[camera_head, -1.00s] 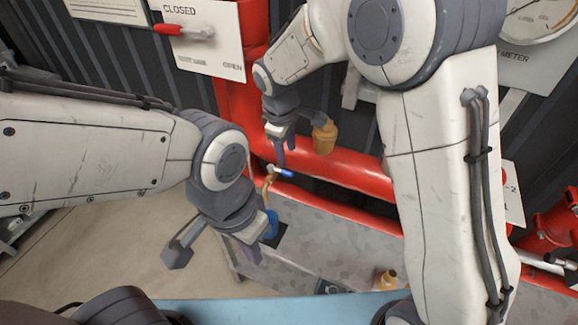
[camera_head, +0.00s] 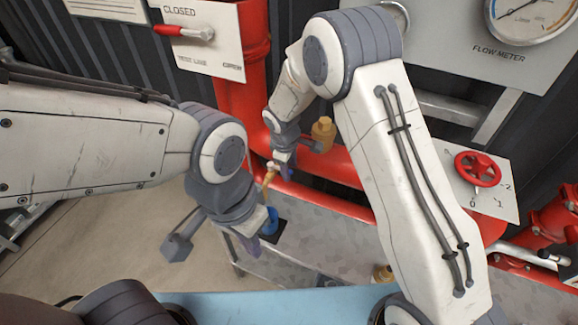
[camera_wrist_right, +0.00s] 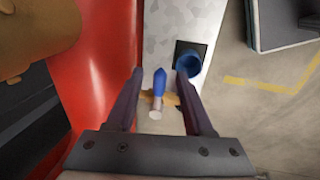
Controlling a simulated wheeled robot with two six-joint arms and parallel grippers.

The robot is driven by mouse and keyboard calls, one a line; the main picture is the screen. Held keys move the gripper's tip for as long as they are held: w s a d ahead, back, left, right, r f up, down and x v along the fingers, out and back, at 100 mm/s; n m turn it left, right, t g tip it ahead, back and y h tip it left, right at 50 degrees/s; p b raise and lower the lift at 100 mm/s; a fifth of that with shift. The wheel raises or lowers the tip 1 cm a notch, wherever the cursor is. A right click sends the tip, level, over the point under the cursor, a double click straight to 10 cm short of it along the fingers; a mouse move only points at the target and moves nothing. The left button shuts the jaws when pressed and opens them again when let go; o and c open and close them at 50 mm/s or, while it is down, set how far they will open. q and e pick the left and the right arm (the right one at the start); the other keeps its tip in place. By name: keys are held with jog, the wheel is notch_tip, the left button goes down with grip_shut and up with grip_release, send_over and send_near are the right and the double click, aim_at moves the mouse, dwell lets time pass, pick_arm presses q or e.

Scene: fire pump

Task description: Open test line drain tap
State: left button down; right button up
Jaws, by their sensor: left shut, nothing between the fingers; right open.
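The test line drain tap is a small brass tap (camera_head: 268,180) on the red pipe, with a blue lever handle (camera_wrist_right: 159,84). In the right wrist view the handle lies between the spread fingers of my right gripper (camera_wrist_right: 160,76), pointing up the picture; I cannot tell whether a finger touches it. In the head view my right gripper (camera_head: 286,167) is open at the tap and hides the handle. My left gripper (camera_head: 249,245) is shut and empty, below and left of the tap, beside a blue cup-like drain (camera_head: 271,221). This drain also shows in the right wrist view (camera_wrist_right: 189,66).
The red pipe (camera_head: 330,166) runs close by the right gripper, with a brass fitting (camera_head: 323,133) above. A red lever (camera_head: 184,31) on a CLOSED/OPEN plate is upper left. A red handwheel (camera_head: 478,169) and flow meter (camera_head: 530,18) are right. Open floor (camera_head: 100,255) lies lower left.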

grip_shut()
dwell(1.4)
